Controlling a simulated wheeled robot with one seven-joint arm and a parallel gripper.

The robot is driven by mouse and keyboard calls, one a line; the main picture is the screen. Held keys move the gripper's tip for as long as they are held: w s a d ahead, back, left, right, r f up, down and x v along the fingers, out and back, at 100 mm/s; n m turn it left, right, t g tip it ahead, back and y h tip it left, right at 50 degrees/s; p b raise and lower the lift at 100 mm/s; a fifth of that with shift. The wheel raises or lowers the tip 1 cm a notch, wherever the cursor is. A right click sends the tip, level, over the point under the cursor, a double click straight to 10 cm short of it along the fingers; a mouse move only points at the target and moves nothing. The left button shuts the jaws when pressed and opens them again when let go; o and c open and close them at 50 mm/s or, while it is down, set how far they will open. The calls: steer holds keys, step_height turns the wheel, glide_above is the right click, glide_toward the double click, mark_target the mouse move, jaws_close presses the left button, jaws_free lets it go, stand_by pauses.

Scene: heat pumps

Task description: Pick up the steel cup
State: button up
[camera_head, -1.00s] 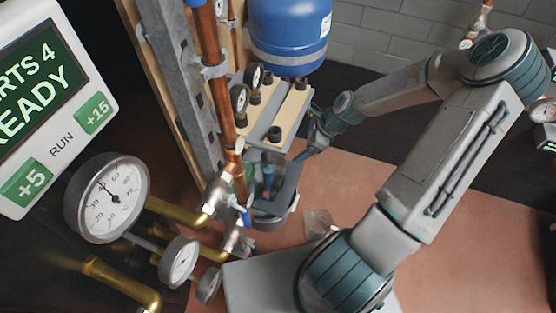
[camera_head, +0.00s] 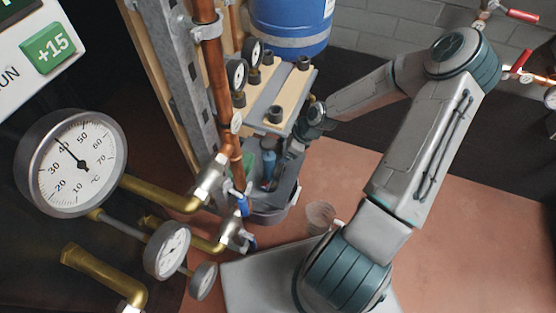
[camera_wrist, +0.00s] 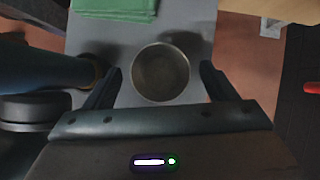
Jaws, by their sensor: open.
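The steel cup (camera_wrist: 160,76) shows from above in the wrist view as a round, dull grey rim with a dark inside. It stands on a grey surface (camera_wrist: 190,20). My gripper (camera_wrist: 160,69) is open, with one dark finger on each side of the cup. Small gaps show between the fingers and the cup's rim, and I cannot tell how deep the fingers reach. In the head view my gripper (camera_head: 288,158) is low at the grey caddy (camera_head: 277,213), below the wooden-topped shelf. I cannot make out the cup there.
Copper pipe (camera_head: 213,85), valves and gauges (camera_head: 70,163) stand left of the caddy. A blue tank (camera_head: 291,25) is above. A clear cup (camera_head: 320,216) stands right.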

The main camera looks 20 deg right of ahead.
steer(key=shift+b+x, duration=0.3)
steer(key=shift+x, duration=0.7)
steer(key=c, duration=1.1)
steer(key=shift+r, duration=0.1)
